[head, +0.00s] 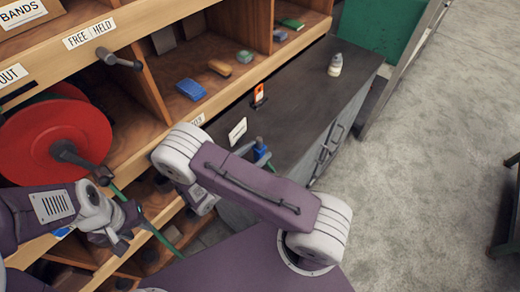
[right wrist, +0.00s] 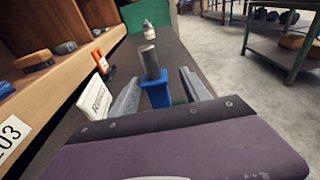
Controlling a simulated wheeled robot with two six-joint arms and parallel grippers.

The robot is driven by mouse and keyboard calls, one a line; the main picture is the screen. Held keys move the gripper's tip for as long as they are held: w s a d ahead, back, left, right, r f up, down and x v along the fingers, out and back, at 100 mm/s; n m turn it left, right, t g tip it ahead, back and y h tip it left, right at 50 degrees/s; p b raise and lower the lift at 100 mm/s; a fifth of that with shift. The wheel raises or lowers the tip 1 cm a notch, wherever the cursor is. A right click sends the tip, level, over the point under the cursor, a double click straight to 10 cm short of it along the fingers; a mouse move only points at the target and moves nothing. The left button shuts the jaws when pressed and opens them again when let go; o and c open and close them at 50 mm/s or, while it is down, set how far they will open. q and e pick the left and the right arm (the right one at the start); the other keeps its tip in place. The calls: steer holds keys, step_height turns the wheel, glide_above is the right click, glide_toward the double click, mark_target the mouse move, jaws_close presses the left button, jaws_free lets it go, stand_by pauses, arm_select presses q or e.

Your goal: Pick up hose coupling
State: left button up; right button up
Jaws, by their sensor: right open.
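The hose coupling, a blue block with a grey cylinder on top, stands upright on the dark bench top. It shows in the right wrist view (right wrist: 157,92) and just past my right arm in the head view (head: 260,152). My right gripper (right wrist: 161,74) is open, with one finger on each side of the coupling. I cannot tell whether either finger touches it. My left gripper (head: 124,226) is at the lower left by the shelf, beside a thin green strip. Its jaws are not clear.
A white lettered card (right wrist: 95,97) and an orange tag (right wrist: 101,62) stand left of the coupling. A small white bottle (head: 335,64) stands farther along the bench (head: 300,95). Wooden shelving with a red reel (head: 50,140) is at left. Open floor lies at right.

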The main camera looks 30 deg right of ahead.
steer(key=p+x, duration=0.1)
steer(key=x, duration=0.1)
steer(key=p+x, duration=0.1)
steer(key=x, duration=0.1)
steer(key=shift+w+r, duration=0.15)
steer(key=shift+w, duration=0.2)
steer(key=shift+w+d, duration=0.15)
steer(key=shift+d, duration=0.1)
steer(key=shift+w+d+f, duration=0.1)
steer(key=shift+d+f, duration=0.1)
steer(key=shift+f, duration=0.1)
steer(key=shift+a+r, duration=0.1)
steer(key=shift+a, duration=0.05)
jaws_close()
